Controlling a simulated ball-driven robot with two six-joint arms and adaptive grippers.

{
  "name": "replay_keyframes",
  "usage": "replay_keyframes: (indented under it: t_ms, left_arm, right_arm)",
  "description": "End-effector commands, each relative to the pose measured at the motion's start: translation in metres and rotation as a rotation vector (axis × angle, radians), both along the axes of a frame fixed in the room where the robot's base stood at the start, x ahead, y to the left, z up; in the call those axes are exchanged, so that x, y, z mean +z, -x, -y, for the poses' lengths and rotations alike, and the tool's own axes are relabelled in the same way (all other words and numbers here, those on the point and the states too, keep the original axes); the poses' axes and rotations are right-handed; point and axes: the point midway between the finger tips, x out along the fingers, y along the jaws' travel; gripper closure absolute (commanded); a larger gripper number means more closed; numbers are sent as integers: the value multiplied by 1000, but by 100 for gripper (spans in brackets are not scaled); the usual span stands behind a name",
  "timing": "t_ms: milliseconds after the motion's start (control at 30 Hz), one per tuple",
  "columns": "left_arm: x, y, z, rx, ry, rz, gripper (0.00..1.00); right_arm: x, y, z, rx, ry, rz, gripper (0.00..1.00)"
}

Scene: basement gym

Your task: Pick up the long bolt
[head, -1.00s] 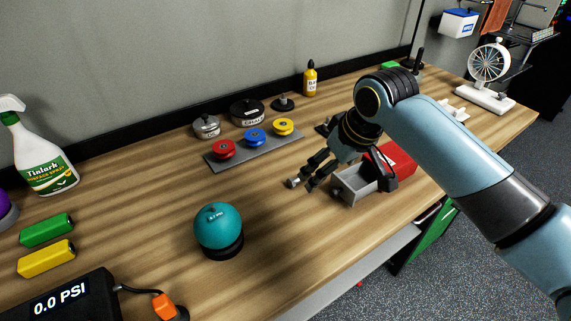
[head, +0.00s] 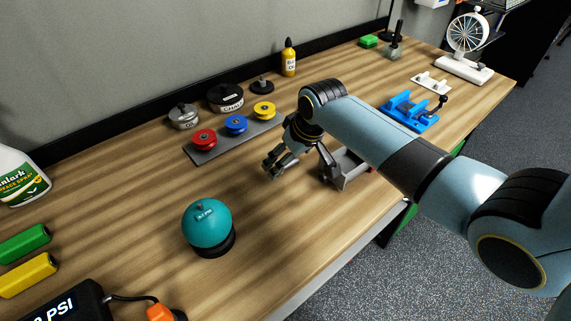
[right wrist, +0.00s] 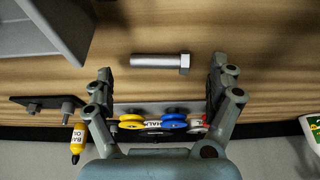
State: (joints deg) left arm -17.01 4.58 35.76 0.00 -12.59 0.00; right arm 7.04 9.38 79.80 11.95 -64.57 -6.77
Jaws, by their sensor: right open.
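The long bolt (right wrist: 160,61) is a silver rod with a hex head at its right end in the right wrist view. It lies on the wooden bench top. My right gripper (right wrist: 161,78) is open, with one finger to each side of the bolt's ends in that view and nothing held. In the head view my right gripper (head: 276,168) is low over the bench, left of a grey open bin (head: 345,172). I cannot make out the bolt in the head view. My left gripper is not in view.
A teal ball on a black base (head: 208,226) stands in front and left of my right gripper. A grey rack (head: 218,146) with red, blue and yellow spools is behind it. A blue vise (head: 408,112) stands farther right. Bench between ball and gripper is clear.

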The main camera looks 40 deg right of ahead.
Motion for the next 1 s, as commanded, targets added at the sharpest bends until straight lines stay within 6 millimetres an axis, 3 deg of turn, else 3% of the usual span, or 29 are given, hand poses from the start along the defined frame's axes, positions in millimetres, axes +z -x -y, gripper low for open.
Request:
replay_keyframes:
  t_ms: [100, 333, 833, 1000]
  left_arm:
    - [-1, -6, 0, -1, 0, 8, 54]
    - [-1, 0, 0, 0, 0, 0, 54]
    - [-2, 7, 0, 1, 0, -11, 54]
    - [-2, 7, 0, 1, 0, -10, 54]
  right_arm:
    - [-10, -4, 0, 0, 0, -1, 10]
    - [-11, -4, 0, 1, 1, 1, 10]
    - [-11, -4, 0, 1, 1, 0, 74]
    - [-11, -4, 0, 1, 1, 1, 75]
